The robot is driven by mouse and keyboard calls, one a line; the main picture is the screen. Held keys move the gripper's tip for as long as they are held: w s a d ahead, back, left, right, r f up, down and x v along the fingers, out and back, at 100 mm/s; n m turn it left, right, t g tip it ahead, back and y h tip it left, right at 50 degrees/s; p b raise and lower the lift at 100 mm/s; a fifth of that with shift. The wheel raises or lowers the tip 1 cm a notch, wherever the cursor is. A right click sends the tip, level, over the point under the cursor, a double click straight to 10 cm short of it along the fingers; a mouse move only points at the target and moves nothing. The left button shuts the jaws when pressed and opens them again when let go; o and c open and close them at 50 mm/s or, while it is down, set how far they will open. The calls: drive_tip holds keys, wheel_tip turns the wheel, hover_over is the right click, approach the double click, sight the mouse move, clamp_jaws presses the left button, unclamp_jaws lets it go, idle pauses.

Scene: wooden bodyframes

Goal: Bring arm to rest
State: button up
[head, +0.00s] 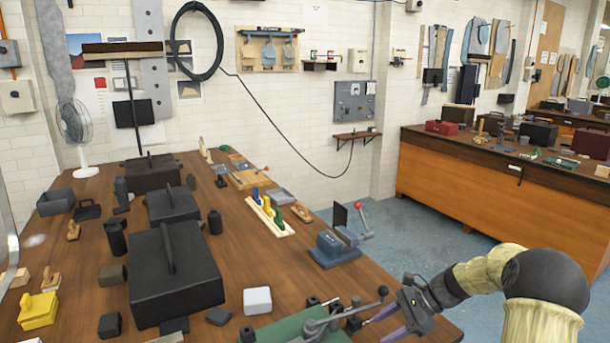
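My arm (497,270), cream with a dark joint, comes in from the lower right and reaches over the near right edge of the wooden workbench (345,283). My gripper (377,329) is at its end, near the bottom of the view. Its two purple fingers point left and stand apart, with nothing seen between them. The fingertips are close to a green-based metal tool with a lever (318,322). I cannot tell whether they touch it.
Dark toolboxes (178,275), a white block (257,300), a yellow box (38,310) and a blue-grey vise (335,245) stand on the bench. Blue floor (400,240) lies open between it and another bench (480,180) at the back right.

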drive_tip(key=s+a+r+n+t+h+p, duration=0.1)
drive_tip(key=s+a+r+n+h, duration=0.1)
drive_tip(key=s+n+h, duration=0.3)
drive_tip(key=s+a+r+n+t+h+p, duration=0.1)
drive_tip(key=s+a+r+n+h, duration=0.2)
drive_tip(key=s+n, duration=0.8)
drive_tip(key=s+h, duration=0.1)
drive_tip(key=s, duration=0.4)
drive_tip(key=shift+r+n+h, duration=0.15)
drive_tip(key=shift+n+h, duration=0.15)
drive_tip(key=shift+h, duration=0.1)
